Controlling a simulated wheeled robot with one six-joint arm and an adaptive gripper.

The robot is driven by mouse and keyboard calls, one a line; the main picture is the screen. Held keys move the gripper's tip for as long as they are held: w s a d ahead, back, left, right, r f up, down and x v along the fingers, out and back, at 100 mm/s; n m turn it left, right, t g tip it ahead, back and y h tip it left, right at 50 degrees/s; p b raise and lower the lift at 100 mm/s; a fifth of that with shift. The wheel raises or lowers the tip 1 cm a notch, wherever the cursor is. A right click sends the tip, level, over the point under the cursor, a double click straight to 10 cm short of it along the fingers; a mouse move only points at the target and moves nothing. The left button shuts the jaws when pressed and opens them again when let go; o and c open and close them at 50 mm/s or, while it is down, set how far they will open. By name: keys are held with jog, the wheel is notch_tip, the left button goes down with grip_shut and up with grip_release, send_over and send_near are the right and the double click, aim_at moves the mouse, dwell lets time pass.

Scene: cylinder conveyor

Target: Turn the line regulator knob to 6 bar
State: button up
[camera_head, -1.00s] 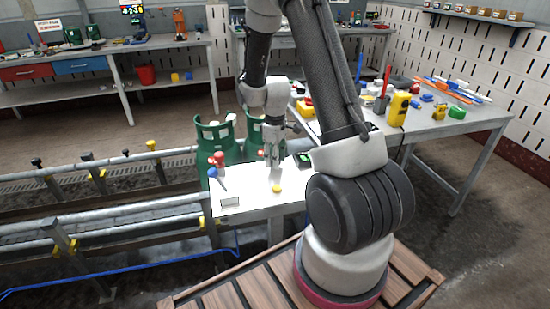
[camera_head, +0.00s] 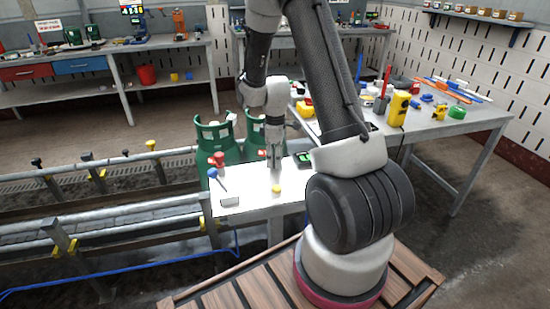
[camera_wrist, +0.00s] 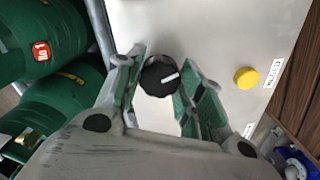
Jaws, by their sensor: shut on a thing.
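The regulator knob (camera_wrist: 158,76) is black and ribbed with a white pointer line. In the wrist view it sits between my gripper's (camera_wrist: 165,85) two fingers, and the pointer points toward the right and slightly up. The knob is on a white panel (camera_wrist: 215,30). In the head view my gripper (camera_head: 273,163) points down at the panel (camera_head: 240,186), and the knob is hidden behind the fingers. My gripper is shut on the knob. No bar scale or gauge reading can be made out.
A yellow button (camera_wrist: 246,78) is on the panel beside the knob; it also shows in the head view (camera_head: 277,188). A red knob and a blue-ended lever (camera_head: 213,172) stand at the panel's left. Green gas cylinders (camera_head: 216,140) stand close behind. A cluttered bench (camera_head: 455,127) is at right.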

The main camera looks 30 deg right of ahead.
jog(key=o, duration=1)
notch_tip(320, 180, up, 12)
dwell(0.3)
jog(key=s+a+r+m+t, duration=0.2)
jog(key=s+r+m, duration=0.3)
jog(key=s+r, duration=0.3)
jog(key=s+a+r+m+t, duration=0.2)
jog(key=s+r+m, duration=0.3)
jog(key=s+r, duration=0.4)
jog(key=shift+s+a+r, duration=0.25)
jog(key=shift+s+a, duration=0.35)
jog(key=shift+s, duration=2.7)
